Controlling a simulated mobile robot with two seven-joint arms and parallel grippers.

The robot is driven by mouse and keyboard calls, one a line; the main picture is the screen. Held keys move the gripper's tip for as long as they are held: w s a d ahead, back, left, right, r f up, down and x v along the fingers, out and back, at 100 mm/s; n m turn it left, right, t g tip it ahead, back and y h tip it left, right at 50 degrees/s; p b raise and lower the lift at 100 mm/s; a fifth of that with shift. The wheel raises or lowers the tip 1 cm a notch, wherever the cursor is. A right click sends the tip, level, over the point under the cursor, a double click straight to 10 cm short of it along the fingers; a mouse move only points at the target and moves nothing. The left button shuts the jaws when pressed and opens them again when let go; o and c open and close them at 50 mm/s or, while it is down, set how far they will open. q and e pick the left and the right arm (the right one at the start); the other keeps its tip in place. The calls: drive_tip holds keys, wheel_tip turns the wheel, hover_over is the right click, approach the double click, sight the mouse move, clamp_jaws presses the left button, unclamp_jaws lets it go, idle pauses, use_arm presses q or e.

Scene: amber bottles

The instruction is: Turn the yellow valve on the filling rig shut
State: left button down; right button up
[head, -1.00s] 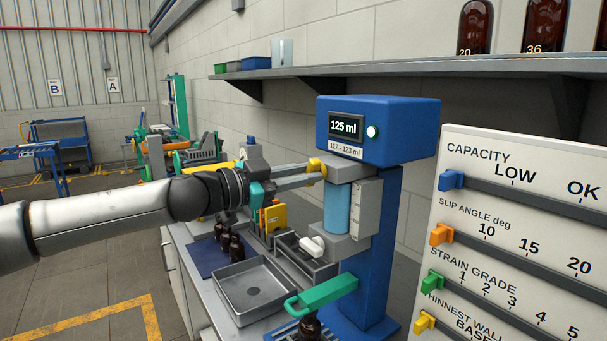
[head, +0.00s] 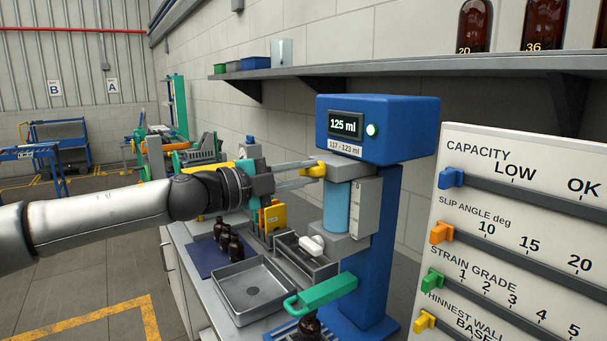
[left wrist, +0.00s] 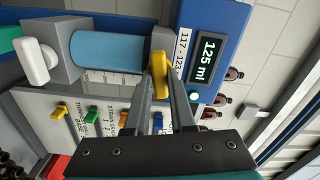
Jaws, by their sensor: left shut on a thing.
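The filling rig (head: 380,115) is a blue machine with a display reading 125 ml above a label 117 - 123 ml. The yellow valve (head: 313,170) is on its left side, above the light-blue cylinder (head: 337,207). My left gripper (head: 305,173) reaches it from the left, with its two fingers shut on the valve handle. In the left wrist view the yellow valve (left wrist: 159,70) sits between the fingertips (left wrist: 163,75). The fingers hide part of the handle. My right gripper is not in view.
A white knob (head: 312,244) and a green handle (head: 325,293) are lower on the rig. A grey tray (head: 225,290) and small dark bottles (head: 230,243) are on the bench. A slider board (head: 520,240) stands at right. A shelf (head: 420,69) runs above.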

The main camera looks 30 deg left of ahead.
use_arm(q)
drive_tip(key=shift+m, duration=1.2)
drive_tip(key=c, duration=0.8)
unclamp_jaws()
drive_tip(key=shift+o, duration=0.2)
drive_tip(key=shift+f, duration=0.1)
